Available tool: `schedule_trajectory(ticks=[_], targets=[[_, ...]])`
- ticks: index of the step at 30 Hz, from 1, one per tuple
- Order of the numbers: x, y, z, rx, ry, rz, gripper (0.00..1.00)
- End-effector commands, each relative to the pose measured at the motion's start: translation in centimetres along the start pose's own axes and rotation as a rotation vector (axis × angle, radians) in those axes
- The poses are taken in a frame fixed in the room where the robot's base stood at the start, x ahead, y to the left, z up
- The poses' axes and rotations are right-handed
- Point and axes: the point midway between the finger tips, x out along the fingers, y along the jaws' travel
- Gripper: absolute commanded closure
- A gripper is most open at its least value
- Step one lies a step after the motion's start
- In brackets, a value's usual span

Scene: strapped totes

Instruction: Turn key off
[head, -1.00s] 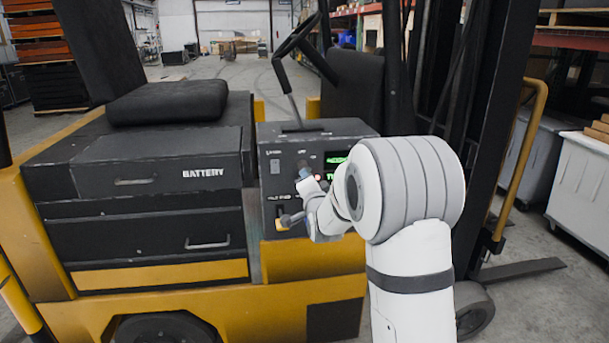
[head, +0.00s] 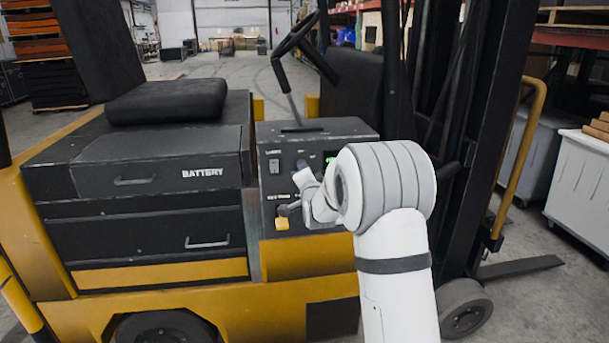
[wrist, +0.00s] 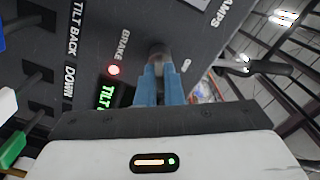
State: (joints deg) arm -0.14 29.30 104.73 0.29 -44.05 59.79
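The forklift's dark control panel (head: 268,190) stands in the middle of the head view, with switches and labels on its face. In the wrist view, a small grey key knob (wrist: 158,50) sticks out of the panel beside the "BRAKE" label. My gripper (wrist: 160,75) has its blue fingers close together, one on each side of the knob, and appears shut on it. The key's exact angle is hard to tell. In the head view, my white arm hides part of the panel, and the fingers are too small to read clearly.
A red lamp (wrist: 113,70) and a green display (wrist: 106,95) are lit beside the knob. Coloured levers (wrist: 10,105) lie at the left of the wrist view. The steering wheel (head: 300,35), seat (head: 165,100) and mast (head: 490,120) surround the panel.

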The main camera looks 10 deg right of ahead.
Motion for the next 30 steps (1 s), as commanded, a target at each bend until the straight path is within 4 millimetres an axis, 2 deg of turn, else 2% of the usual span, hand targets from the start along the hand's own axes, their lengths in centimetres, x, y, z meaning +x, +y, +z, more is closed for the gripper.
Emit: schedule_trajectory(ticks=[17, 23, 30], targets=[[-0.01, 0.31, 0.25, -0.055, -0.001, 0.0, 1.0], [0.0, 0.57, 0.42, -0.176, 0.0, -0.002, 1.0], [-0.01, 0.62, 0.46, -0.393, 0.0, -0.003, 1.0]])
